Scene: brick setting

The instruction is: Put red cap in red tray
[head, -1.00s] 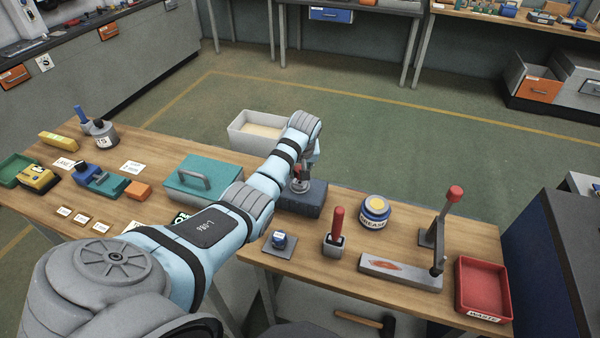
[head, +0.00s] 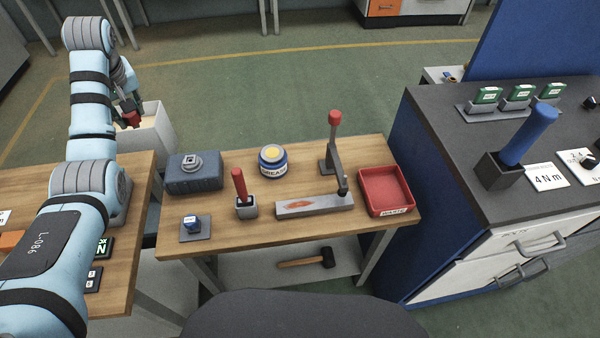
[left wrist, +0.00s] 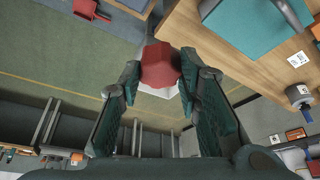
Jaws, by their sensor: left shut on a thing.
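The red cap (head: 132,118) is held between the fingers of my left gripper (head: 127,105), in the air at the upper left of the head view. In the left wrist view the cap (left wrist: 160,66) fills the space between the fingertips. The red tray (head: 386,186), labelled WASTE, stands at the right end of the bench, far to the right of the gripper, and its inside looks empty. My right gripper is not in view.
A dark block with a metal fitting (head: 193,172), a grease tin (head: 273,160), a red-handled tool (head: 240,188) in a holder and a lever press (head: 336,150) stand on the bench. A pale bin (head: 155,135) is behind the gripper.

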